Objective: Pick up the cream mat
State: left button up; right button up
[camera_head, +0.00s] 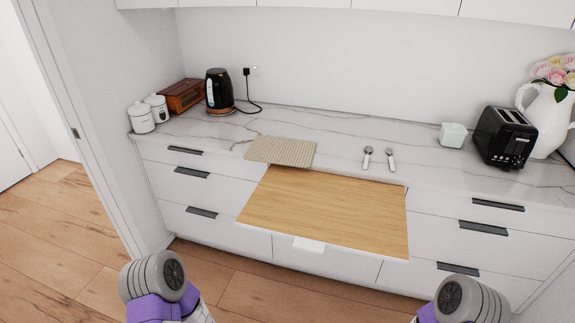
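The cream mat (281,151) lies flat on the marble counter, left of the middle. It is ribbed and roughly rectangular. Its front edge reaches the counter's front edge and seems to stick out slightly over the wooden board below. Nothing lies on it. Only rounded grey and purple parts of my two arms show at the bottom of the picture, well short of the counter. Neither of my grippers is in view.
A wooden pull-out board (325,212) juts out below the counter, bare. Two spoon-like utensils (379,158) lie right of the mat. A black kettle (219,91), white canisters (141,117) and a wooden box (183,95) stand left. A black toaster (503,137) and white tub (453,135) stand right.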

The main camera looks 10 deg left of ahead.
aim_at(265, 149)
jog(key=u, duration=1.8)
jog(key=i, duration=2.8)
jog(key=z, duration=1.55)
